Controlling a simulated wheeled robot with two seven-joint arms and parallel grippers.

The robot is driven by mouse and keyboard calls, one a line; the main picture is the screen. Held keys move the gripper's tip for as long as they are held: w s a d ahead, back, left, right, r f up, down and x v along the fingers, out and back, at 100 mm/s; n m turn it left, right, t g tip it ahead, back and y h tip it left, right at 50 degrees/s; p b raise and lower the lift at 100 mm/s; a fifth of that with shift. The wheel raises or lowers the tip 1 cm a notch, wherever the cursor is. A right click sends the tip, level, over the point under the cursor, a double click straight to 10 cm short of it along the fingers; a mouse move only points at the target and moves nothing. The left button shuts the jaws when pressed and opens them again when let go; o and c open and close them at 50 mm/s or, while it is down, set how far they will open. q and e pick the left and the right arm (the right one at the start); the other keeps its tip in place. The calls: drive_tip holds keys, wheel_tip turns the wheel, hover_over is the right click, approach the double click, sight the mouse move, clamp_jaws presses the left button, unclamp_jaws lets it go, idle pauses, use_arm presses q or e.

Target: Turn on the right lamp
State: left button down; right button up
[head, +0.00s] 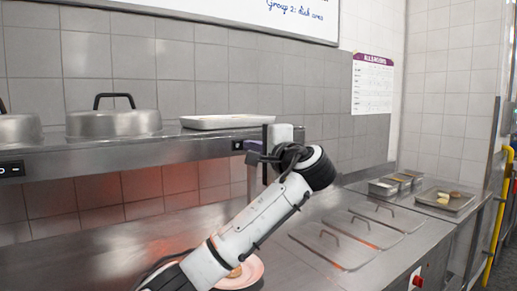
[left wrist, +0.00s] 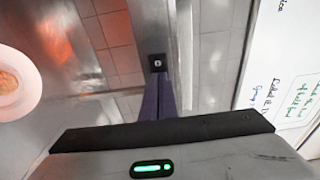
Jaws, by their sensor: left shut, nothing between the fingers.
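The right lamp's switch (head: 237,145) is a small dark panel on the front edge of the steel shelf. In the left wrist view the switch (left wrist: 157,63) shows as a dark square with a pale mark, just beyond my fingertips. My left gripper (head: 250,146) is shut and empty, close beside the switch at the shelf's edge; I cannot tell whether it touches. Its purple fingers (left wrist: 160,98) point at the switch in the wrist view. A red glow lies on the tiles under the shelf, left of the gripper. My right gripper is not in view.
Another switch panel (head: 11,169) is on the shelf edge at far left. Metal domes (head: 113,122) and a white tray (head: 228,121) stand on the shelf. A plate (head: 254,274) with food is on the counter below my arm. Lidded wells (head: 333,246) lie to the right.

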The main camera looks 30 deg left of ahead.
use_arm(q)
drive_tip(key=s+d+b, duration=0.2)
drive_tip(key=s+d, duration=0.1)
drive_tip(key=d, duration=1)
drive_tip(key=shift+s+d, duration=0.15)
drive_tip(key=shift+d, duration=0.25)
drive_tip(key=shift+f, duration=0.1)
